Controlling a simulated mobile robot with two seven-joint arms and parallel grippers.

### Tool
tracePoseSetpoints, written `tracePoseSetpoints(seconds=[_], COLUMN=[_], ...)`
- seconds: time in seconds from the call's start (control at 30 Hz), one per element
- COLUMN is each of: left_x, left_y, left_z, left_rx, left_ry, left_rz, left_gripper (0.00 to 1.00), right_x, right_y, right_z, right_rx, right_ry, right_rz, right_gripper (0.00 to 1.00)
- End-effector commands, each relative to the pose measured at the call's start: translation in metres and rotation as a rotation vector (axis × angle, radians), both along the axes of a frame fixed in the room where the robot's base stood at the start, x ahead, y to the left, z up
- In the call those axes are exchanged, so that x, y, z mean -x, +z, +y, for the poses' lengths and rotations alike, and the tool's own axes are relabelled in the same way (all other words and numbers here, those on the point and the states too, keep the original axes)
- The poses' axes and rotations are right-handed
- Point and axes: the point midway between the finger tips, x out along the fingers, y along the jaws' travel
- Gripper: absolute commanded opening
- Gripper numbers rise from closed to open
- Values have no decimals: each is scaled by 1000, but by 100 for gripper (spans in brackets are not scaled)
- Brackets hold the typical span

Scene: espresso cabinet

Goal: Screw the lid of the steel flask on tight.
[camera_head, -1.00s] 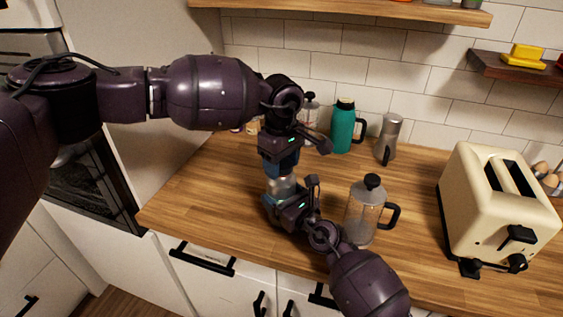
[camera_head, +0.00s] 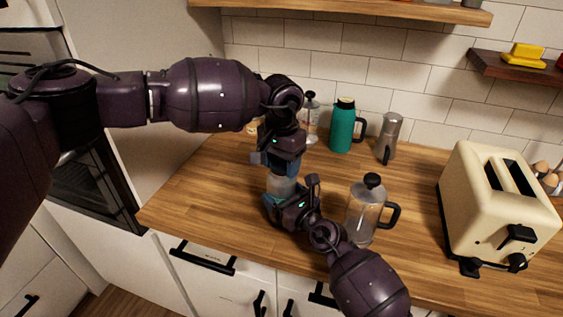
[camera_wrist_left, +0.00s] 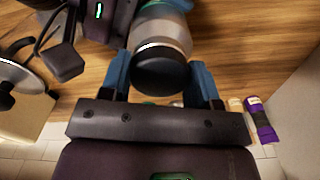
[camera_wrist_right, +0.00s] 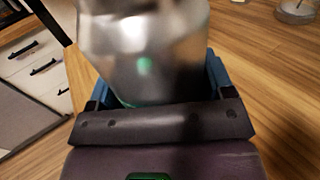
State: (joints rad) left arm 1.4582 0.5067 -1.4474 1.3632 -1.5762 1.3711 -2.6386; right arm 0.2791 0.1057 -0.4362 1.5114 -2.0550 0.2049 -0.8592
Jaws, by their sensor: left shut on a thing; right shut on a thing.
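The steel flask (camera_head: 281,186) stands upright near the counter's front, largely hidden by my grippers in the head view. My left gripper (camera_head: 276,166) comes from above and is shut on the flask's black lid (camera_wrist_left: 160,74), with blue fingers on either side of it. My right gripper (camera_head: 274,204) is shut around the flask's body lower down. In the right wrist view, the shiny body (camera_wrist_right: 145,50) fills the space between the fingers. The lid sits at the flask's top; whether a gap is left under it I cannot tell.
A glass French press (camera_head: 364,215) stands close to the right of my right gripper. A cream toaster (camera_head: 497,205) is further right. A teal jug (camera_head: 342,128), a steel pot (camera_head: 389,137) and another press (camera_head: 311,122) stand at the back. The left counter is clear.

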Motion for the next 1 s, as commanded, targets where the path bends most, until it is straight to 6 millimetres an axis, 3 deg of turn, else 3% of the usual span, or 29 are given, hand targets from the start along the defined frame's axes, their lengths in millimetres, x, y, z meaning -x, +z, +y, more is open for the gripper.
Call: tracePoseSetpoints(seconds=[0.2, 0.53, 0.57, 0.7, 1.0], left_x=[0, 0, 0, 0, 0], left_y=[0, 0, 0, 0, 1], left_z=[0, 0, 0, 0, 0], left_rx=[1, 1, 1, 1, 1], left_ry=[-175, -194, -194, -193, -192], left_rz=[-1, -2, -2, -2, -1], left_gripper=[30, 30, 57, 79, 81], right_x=[0, 0, 0, 0, 0], right_y=[0, 0, 0, 0, 0], right_z=[1, 1, 1, 1, 1], right_rx=[1, 2, 2, 1, 1], right_ry=[1, 2, 2, 2, 1], right_rz=[-1, -1, -1, -1, -1], right_gripper=[8, 8, 8, 8, 8])
